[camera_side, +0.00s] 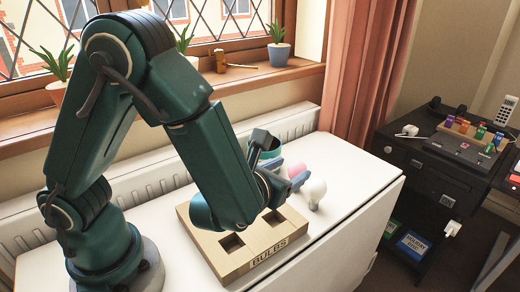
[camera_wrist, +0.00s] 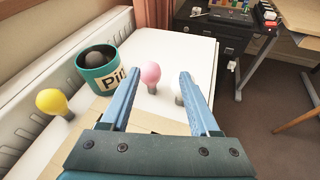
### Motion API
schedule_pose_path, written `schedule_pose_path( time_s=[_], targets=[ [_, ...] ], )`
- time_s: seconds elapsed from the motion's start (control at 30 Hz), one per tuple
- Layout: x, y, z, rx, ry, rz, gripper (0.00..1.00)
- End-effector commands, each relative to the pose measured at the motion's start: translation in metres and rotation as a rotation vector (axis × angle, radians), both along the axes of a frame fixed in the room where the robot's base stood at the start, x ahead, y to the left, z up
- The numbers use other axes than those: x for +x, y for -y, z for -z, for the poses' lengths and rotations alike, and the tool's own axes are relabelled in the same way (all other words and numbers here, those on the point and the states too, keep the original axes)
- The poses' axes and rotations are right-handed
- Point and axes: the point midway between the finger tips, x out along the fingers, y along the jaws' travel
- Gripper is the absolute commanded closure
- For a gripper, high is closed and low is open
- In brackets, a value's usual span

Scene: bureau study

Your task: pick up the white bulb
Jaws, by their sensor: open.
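The white bulb (camera_side: 316,190) stands on the white table top, to the right of my gripper (camera_side: 296,182) in the side view. In the wrist view the white bulb (camera_wrist: 179,90) shows only in part, mostly hidden behind the right finger. My gripper (camera_wrist: 160,80) is open with nothing between its fingers close to me. The pink bulb (camera_wrist: 151,73) appears in the gap beyond the fingers; it also shows behind my gripper in the side view (camera_side: 296,169).
A wooden block marked BULBS (camera_side: 268,252) with square holes lies under my arm. A teal pot (camera_wrist: 106,78) holding a dark round thing and a yellow bulb (camera_wrist: 51,102) are at left in the wrist view. The table's right side is clear. A radiator (camera_side: 170,180) lines the back.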

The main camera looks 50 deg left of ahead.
Motion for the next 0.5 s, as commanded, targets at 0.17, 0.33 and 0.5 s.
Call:
schedule_pose_path(
  time_s=[0.17, 0.33, 0.5],
  targets=[
    [-0.010, 0.032, 0.033, 0.097, -0.076, 0.134, 0.38],
    [-0.006, 0.037, 0.041, 0.110, -0.088, 0.160, 0.38],
    [0.020, 0.029, 0.052, 0.108, -0.089, 0.154, 0.38]
  ],
)
